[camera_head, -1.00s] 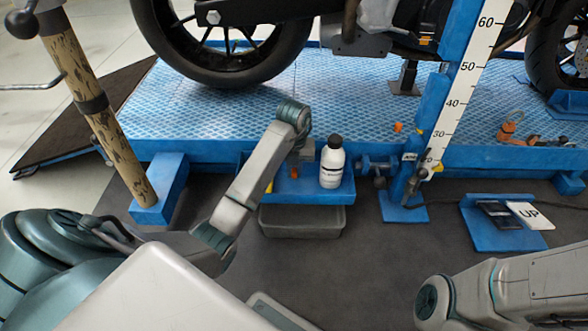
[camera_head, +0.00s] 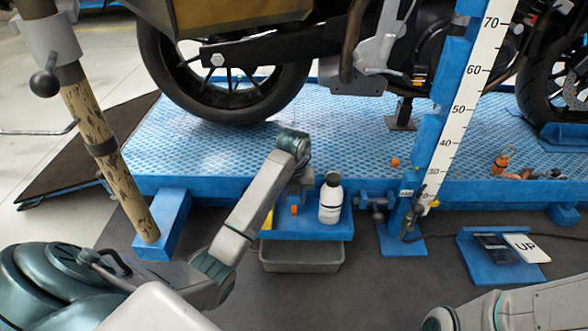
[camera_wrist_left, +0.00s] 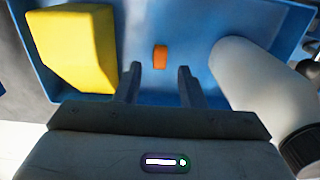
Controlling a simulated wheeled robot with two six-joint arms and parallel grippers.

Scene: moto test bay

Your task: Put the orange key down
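The orange key (camera_wrist_left: 160,57) shows in the left wrist view as a small orange block over the floor of the blue tray (camera_wrist_left: 205,25). It is just beyond and between my left gripper's fingertips (camera_wrist_left: 160,72), with clear gaps to both sides. The left gripper is open. In the head view the left gripper (camera_head: 297,188) points down over the blue tray (camera_head: 320,232), and a bit of orange shows just below it (camera_head: 294,210). Whether the key rests fully on the tray floor is hard to tell. My right gripper is out of view; only its arm shows at lower right.
A white bottle (camera_head: 331,200) stands in the tray close beside the gripper. A yellow block (camera_wrist_left: 75,45) lies on the other side. A grey bin (camera_head: 300,257) is below the tray. The blue lift platform (camera_head: 220,140) and a ruler post (camera_head: 455,110) are behind.

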